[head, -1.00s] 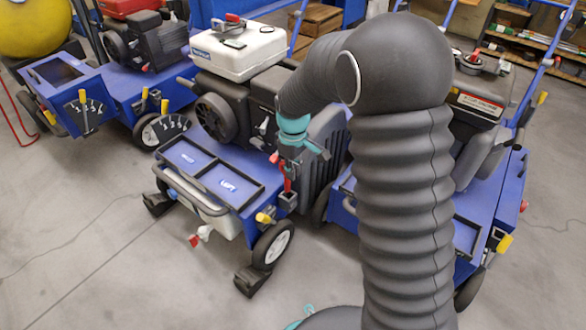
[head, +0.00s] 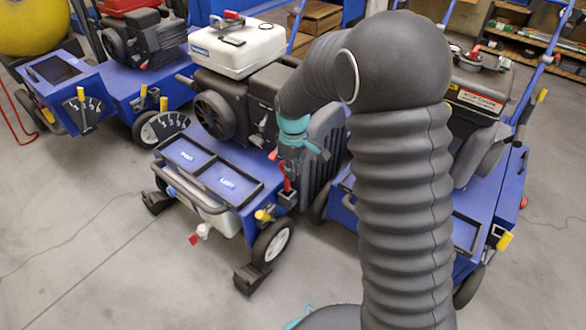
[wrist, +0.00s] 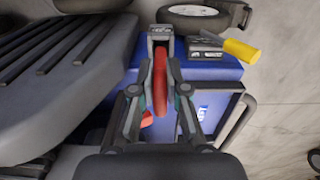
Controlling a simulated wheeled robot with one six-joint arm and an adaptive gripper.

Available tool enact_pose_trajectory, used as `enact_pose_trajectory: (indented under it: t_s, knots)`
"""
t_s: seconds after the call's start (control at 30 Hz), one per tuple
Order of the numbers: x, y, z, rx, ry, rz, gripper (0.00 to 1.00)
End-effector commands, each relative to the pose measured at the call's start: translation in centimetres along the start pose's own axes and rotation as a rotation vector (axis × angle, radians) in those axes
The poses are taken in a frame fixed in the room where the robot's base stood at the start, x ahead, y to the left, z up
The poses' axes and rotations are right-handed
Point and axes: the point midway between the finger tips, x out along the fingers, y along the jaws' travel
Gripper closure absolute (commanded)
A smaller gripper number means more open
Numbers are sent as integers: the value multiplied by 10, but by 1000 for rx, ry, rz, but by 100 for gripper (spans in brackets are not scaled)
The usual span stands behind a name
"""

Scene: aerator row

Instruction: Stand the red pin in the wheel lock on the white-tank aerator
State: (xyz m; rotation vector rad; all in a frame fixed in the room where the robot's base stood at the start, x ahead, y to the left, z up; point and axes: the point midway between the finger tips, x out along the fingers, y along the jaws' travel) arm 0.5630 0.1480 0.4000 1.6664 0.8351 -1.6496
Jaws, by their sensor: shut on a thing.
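The white-tank aerator (head: 230,208) stands mid-view in the head view, blue, with its white tank (head: 240,52) on top. My gripper (head: 289,168) is over its right front corner, beside the grey ribbed cover. The gripper is shut on the red pin (head: 287,184), which also shows upright between the fingers in the wrist view (wrist: 160,80). The pin's far end meets the grey wheel lock bracket (wrist: 160,34) at the deck edge. I cannot tell how deep the pin sits in it.
A yellow-handled lever (wrist: 240,50) and a wheel (wrist: 195,14) are close to the lock. Other aerators stand at left (head: 62,82) and right (head: 478,100). Open floor (head: 120,270) is in front.

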Motion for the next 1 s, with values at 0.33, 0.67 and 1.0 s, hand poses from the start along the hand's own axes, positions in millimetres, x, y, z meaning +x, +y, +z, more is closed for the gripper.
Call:
enact_pose_trajectory:
  t_s: [0.33,0.67,1.0]
  knots:
    - [10,0,0,0,0,0,100]
    - [18,0,0,0,0,0,100]
    - [27,0,0,0,0,0,100]
